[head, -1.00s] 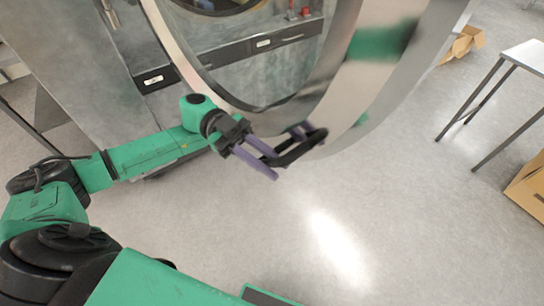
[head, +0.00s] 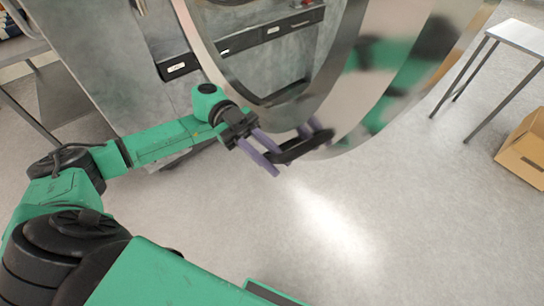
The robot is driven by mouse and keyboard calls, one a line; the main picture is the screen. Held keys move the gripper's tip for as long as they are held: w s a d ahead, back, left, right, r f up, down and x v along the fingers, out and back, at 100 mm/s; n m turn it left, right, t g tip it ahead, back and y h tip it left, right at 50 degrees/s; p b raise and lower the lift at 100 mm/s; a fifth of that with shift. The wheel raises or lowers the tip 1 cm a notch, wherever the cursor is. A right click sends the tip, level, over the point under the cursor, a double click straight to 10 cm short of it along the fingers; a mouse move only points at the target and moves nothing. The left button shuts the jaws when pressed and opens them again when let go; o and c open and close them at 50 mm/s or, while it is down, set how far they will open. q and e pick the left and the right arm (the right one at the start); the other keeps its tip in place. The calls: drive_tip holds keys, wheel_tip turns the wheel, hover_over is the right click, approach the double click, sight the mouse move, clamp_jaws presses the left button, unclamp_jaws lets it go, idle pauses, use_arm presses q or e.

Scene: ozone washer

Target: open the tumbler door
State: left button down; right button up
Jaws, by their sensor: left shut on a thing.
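The tumbler door is a large round metal ring (head: 345,95) with a shiny rim. It stands swung out from the grey machine, with a gap between its lower edge and the front panel. A dark handle (head: 308,147) sits at the door's lower edge. My left gripper (head: 284,152), with purple fingers, is shut on this handle, its fingers partly hidden around it. My left arm comes in from the left below the machine front. My right gripper is out of view.
The grey machine front (head: 110,60) with dark labelled strips stands behind the door. A metal table (head: 515,35) and a cardboard box (head: 525,150) are at the right. Another table (head: 25,50) is at the upper left. The floor (head: 400,230) in front is clear.

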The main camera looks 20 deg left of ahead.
use_arm(q)
drive_tip(key=shift+w+r, duration=0.2)
drive_tip(key=c, duration=0.9)
unclamp_jaws()
drive_tip(key=shift+o, duration=0.7)
drive_tip(key=shift+s+a+f, duration=0.1)
drive_tip(key=shift+a+f, duration=0.15)
drive_tip(key=b+v, duration=0.9)
drive_tip(key=v, duration=0.5)
drive_tip(key=shift+a, duration=0.1)
